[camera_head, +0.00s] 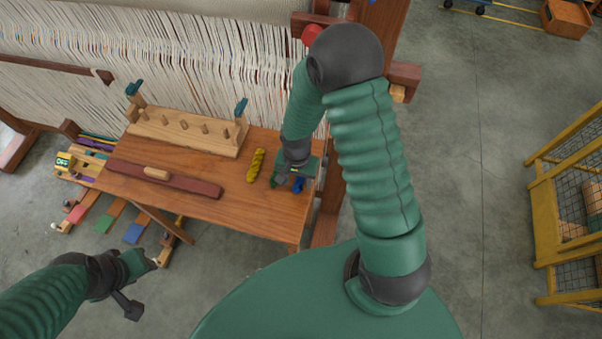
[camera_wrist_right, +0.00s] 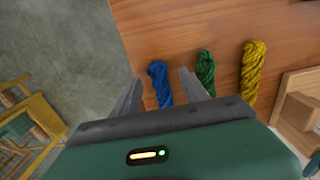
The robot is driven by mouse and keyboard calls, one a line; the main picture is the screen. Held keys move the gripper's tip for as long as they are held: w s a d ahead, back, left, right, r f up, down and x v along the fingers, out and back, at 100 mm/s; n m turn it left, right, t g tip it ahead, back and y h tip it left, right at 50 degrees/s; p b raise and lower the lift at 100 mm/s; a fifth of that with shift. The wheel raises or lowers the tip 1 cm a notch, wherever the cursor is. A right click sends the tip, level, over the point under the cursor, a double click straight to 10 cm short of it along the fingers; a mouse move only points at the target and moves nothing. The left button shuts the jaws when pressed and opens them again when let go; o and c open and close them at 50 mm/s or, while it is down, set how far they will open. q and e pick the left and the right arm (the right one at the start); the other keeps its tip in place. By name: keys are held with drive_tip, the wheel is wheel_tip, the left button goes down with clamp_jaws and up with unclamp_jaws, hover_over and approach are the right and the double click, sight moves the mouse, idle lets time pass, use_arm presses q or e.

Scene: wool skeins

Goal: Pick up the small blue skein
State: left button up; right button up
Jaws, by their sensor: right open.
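The small blue skein (camera_wrist_right: 160,84) lies on the brown wooden table (camera_head: 213,205) near its right end. In the head view the blue skein (camera_head: 298,184) shows just beside my right gripper (camera_head: 287,180). In the right wrist view my right gripper (camera_wrist_right: 161,78) is open, with one finger to each side of the blue skein. I cannot tell how high the fingers are above the table. My left gripper (camera_head: 142,285) hangs at the lower left of the head view, away from the table; its jaw opening is unclear.
A green skein (camera_wrist_right: 206,70) lies close by the right finger in the wrist view. A yellow skein (camera_wrist_right: 253,68) lies farther right. A pegged wooden rack (camera_head: 185,131) and a dark red bar (camera_head: 165,178) are on the table. A loom with pale threads (camera_head: 160,45) stands behind.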

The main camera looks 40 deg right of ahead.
drive_tip(key=shift+f, duration=0.55)
drive_tip(key=shift+w+d, duration=0.1)
drive_tip(key=shift+d, duration=0.15)
drive_tip(key=shift+c, duration=0.7)
drive_tip(key=shift+d, duration=0.2)
drive_tip(key=c, duration=0.7)
drive_tip(key=shift+a, duration=0.1)
drive_tip(key=shift+c, duration=1.3)
drive_tip(key=shift+a, duration=0.15)
clamp_jaws()
drive_tip(key=shift+a, duration=0.1)
